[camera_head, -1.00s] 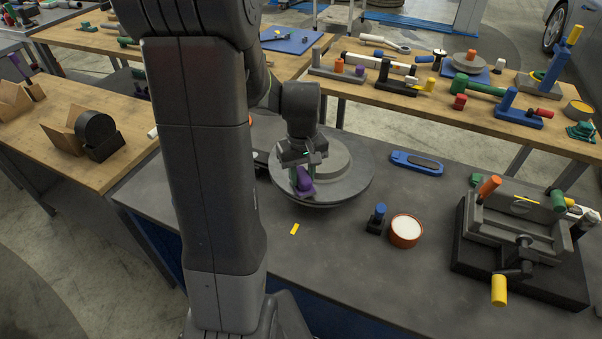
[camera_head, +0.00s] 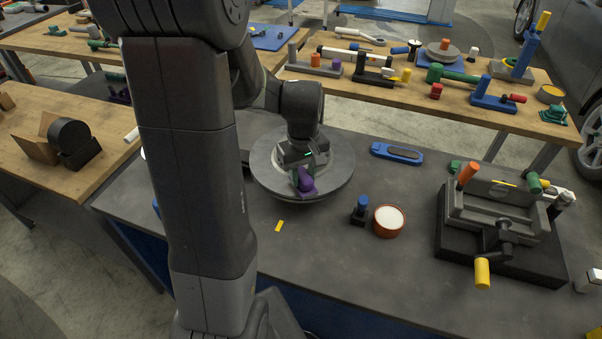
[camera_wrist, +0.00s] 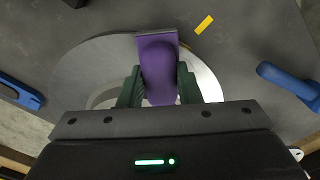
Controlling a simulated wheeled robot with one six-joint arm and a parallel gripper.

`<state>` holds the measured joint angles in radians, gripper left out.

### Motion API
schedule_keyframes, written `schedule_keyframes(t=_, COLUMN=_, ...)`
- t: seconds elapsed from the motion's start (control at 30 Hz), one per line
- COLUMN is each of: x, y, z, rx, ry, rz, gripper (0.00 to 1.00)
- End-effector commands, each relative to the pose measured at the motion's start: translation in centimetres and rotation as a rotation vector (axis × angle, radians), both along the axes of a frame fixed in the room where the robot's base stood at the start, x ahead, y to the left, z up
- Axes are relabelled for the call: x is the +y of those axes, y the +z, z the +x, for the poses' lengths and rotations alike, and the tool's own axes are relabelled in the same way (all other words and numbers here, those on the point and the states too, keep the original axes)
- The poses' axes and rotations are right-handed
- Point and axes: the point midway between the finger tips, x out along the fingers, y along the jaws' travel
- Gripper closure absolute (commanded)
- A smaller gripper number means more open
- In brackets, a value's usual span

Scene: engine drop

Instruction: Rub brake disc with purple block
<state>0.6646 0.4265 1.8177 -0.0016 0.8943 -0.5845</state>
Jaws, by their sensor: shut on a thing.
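The grey brake disc (camera_head: 335,170) lies flat on the dark worktable, partly hidden behind my arm and gripper. The purple block (camera_head: 305,181) is held over the near part of the disc. My gripper (camera_head: 303,172) is shut on it. In the wrist view the purple block (camera_wrist: 158,66) sits between the two green fingers of my gripper (camera_wrist: 159,88), with its far end by the rim of the disc (camera_wrist: 90,65). I cannot tell if the block touches the disc face.
A yellow strip (camera_head: 279,226) lies in front of the disc. To the right are a blue-topped black piece (camera_head: 361,208), a round orange tin (camera_head: 388,222), a blue tool (camera_head: 397,153) and a large vise (camera_head: 500,225). The table front is mostly clear.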

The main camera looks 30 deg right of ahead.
Motion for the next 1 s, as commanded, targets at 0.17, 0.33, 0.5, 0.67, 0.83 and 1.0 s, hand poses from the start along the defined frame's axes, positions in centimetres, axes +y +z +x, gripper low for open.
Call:
schedule_keyframes(t=0.17, x=0.1, y=-0.1, z=0.0, rx=0.001, ry=0.001, rz=0.001, gripper=0.94)
schedule_keyframes(t=0.33, x=0.1, y=-0.1, z=0.0, rx=0.001, ry=0.001, rz=0.002, gripper=0.94)
schedule_keyframes(t=0.5, x=0.1, y=-0.2, z=0.0, rx=0.002, ry=0.001, rz=0.002, gripper=0.94)
schedule_keyframes(t=0.67, x=0.1, y=-0.5, z=0.0, rx=0.002, ry=0.001, rz=0.003, gripper=0.94)
schedule_keyframes(t=0.83, x=0.1, y=-0.8, z=0.0, rx=0.002, ry=0.001, rz=0.003, gripper=0.94)
schedule_keyframes(t=1.0, x=0.1, y=-1.2, z=0.0, rx=0.002, ry=0.001, rz=0.003, gripper=0.94)
